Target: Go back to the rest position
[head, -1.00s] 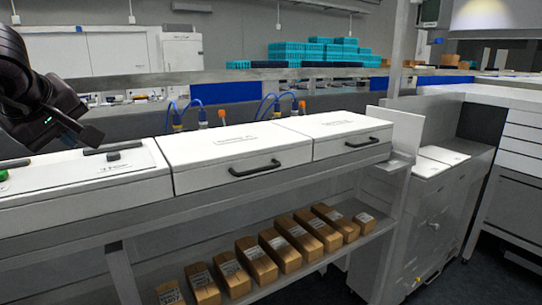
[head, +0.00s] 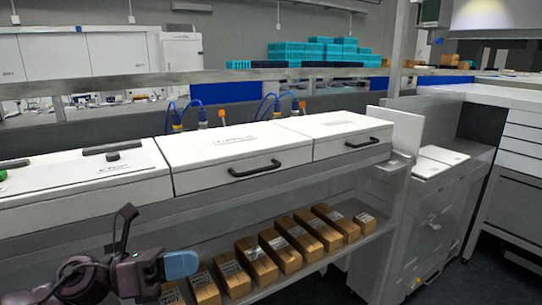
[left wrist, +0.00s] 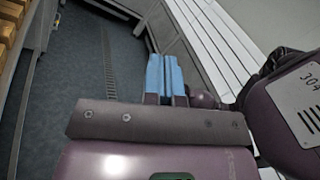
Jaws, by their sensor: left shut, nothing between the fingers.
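My left gripper (head: 181,264) is at the lower left of the head view, with blue fingertips. It is in front of the bench and close to the lower shelf's left end in the picture. Its fingers are together with nothing between them. The blue fingers also show in the left wrist view (left wrist: 165,76), side by side, above the dark floor. My right gripper is in neither view.
White lidded boxes (head: 240,155) with black handles line the bench. Below, a shelf (head: 340,243) holds several brown cartons (head: 278,250). A grey cabinet (head: 432,195) stands at the right. Dark floor (left wrist: 80,75) shows in the wrist view.

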